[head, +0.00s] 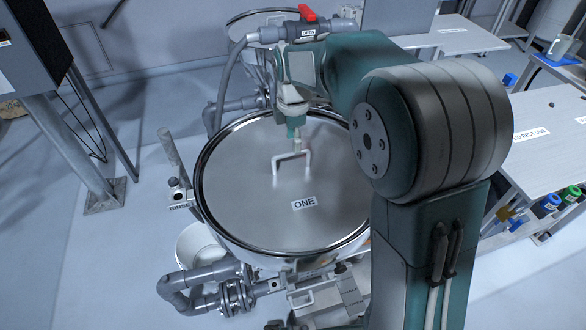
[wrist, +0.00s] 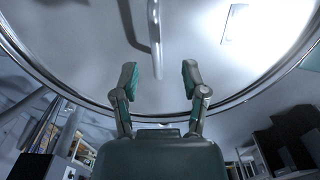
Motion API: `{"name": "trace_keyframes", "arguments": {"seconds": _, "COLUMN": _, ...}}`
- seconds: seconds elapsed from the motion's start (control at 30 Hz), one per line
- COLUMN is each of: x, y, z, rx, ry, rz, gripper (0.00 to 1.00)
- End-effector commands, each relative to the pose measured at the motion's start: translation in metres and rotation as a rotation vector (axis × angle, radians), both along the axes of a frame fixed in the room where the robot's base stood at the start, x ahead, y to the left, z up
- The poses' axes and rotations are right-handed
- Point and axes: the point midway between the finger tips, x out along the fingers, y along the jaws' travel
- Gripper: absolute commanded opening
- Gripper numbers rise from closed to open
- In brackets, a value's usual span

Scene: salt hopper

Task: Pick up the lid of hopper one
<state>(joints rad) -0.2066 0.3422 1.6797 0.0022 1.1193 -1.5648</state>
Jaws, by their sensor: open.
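The lid of hopper one (head: 245,195) is a round, shiny metal disc lying on the hopper, with a label reading ONE (head: 304,203). Its pale handle (head: 277,165) stands up near the middle. My gripper (head: 296,136) hangs from above near the handle, partly hidden by my own arm. In the wrist view the lid (wrist: 80,30) fills the upper part, and the handle (wrist: 156,45) runs down toward the gap between the fingers. My gripper (wrist: 159,78) is open there, with both fingertips apart and nothing clasped between them. My arm covers the lid's right edge in the head view.
A table (head: 545,165) at the right carries a label ending in REST ONE and has bare surface. A second hopper (head: 250,22) and a pipe with a red valve handle (head: 307,13) stand behind. Grey pipes (head: 190,285) and a white bucket (head: 198,243) are at lower left.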

Motion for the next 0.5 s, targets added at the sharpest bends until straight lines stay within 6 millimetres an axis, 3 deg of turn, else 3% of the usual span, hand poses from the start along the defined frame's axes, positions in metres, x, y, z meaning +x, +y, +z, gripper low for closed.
{"name": "trace_keyframes", "arguments": {"seconds": 0.3, "x": 0.004, "y": 0.001, "z": -0.043, "rx": -0.003, "ry": 0.003, "rz": 0.001, "gripper": 0.57}}
{"name": "trace_keyframes", "arguments": {"seconds": 0.5, "x": 0.004, "y": 0.0, "z": -0.054, "rx": -0.001, "ry": 0.0, "rz": 0.0, "gripper": 0.57}}
